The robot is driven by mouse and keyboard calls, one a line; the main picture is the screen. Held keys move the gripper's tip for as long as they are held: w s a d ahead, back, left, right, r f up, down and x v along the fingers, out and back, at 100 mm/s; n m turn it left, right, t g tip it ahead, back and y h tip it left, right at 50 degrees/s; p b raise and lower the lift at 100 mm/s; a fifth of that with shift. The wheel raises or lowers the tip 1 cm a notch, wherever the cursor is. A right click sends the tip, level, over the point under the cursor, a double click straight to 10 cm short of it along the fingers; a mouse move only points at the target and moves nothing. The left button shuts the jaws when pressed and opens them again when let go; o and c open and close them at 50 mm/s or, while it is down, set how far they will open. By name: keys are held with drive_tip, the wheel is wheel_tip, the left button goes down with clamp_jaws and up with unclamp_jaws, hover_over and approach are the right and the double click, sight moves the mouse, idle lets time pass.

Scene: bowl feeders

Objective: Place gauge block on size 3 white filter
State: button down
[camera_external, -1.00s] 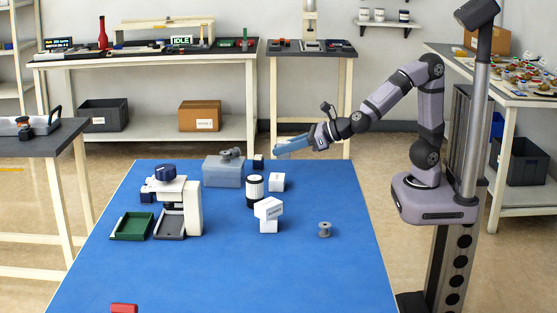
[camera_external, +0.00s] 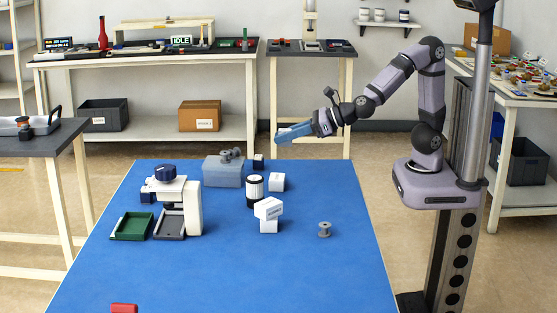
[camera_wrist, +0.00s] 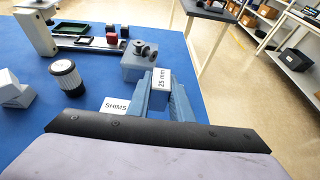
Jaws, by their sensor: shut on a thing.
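My gripper (camera_wrist: 160,95), with blue fingers, is shut on a gauge block (camera_wrist: 161,79) whose white label reads "25 mm".
A grey-blue box (camera_external: 223,174) carries grey spool-like parts. A white device (camera_external: 193,205) stands left. The near table is mostly clear.

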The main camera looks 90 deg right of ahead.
drive_tip(key=a+n+y+p, duration=0.2)
drive_tip(key=a+p, duration=0.3)
drive_tip(key=a, duration=0.3)
wheel_tip(320, 180, up, 8)
drive_tip(key=m+h+p, duration=0.1)
drive_tip(key=p, duration=0.4)
hover_over(255, 178)
drive_tip(key=shift+f+b, duration=0.3)
drive_tip(key=shift+f, duration=4.45)
drive_tip(key=shift+f, duration=0.2)
drive_tip(key=c, duration=1.6)
unclamp_jaws()
drive_tip(key=shift+r, duration=0.2)
